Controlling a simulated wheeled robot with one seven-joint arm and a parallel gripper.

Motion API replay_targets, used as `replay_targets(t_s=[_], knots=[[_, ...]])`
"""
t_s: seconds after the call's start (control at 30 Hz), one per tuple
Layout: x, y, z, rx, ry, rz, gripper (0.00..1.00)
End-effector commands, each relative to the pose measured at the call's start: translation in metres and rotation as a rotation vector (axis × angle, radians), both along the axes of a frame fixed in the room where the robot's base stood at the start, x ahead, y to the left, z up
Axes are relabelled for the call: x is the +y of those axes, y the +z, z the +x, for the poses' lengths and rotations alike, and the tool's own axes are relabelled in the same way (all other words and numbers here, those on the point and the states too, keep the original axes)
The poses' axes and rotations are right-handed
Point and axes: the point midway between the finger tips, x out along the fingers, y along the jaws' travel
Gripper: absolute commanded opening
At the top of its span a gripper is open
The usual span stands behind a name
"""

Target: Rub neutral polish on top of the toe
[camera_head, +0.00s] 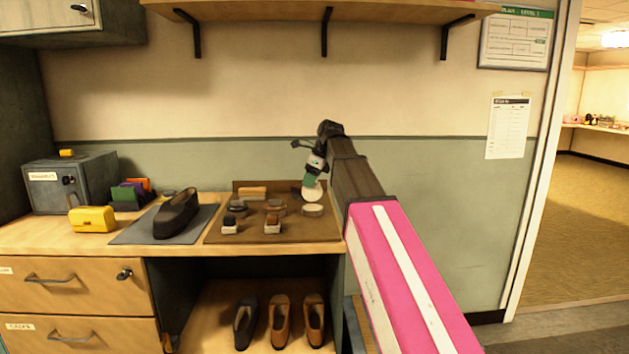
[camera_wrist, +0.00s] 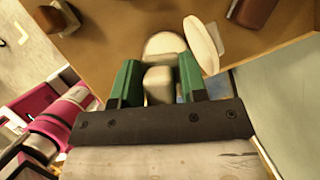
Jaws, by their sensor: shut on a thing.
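A black slip-on shoe (camera_head: 176,214) rests on a grey mat (camera_head: 128,236) on the bench. My gripper (camera_head: 311,182) is right of the shoe, over the back right of a brown board (camera_head: 217,236). In the wrist view its green fingers (camera_wrist: 158,88) are shut on a cream block (camera_wrist: 158,84), which seems to be a polish applicator. A rounded cream part (camera_wrist: 164,45) shows just beyond the block; I cannot tell if they are joined. A pale round disc (camera_wrist: 203,45) is beside the right finger. A cream tin (camera_head: 313,210) sits on the board under the gripper.
The board also holds a dark tin (camera_head: 238,208), a dark-topped applicator (camera_head: 229,224), a brown-topped one (camera_head: 272,222) and a wooden brush (camera_head: 252,193). A yellow box (camera_head: 92,219) and a grey safe (camera_head: 72,182) stand left of the mat. A shelf (camera_head: 330,12) hangs above.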

Motion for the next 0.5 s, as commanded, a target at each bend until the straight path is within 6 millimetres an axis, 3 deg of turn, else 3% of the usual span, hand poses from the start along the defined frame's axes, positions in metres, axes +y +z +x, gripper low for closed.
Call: replay_targets(t_s=[0.27, 0.5], knots=[[0.0, -0.013, -0.001, 0.0, 0.0, 0.0, 0.2], [0.0, -0.036, -0.001, 0.001, 0.0, 0.0, 0.2]])
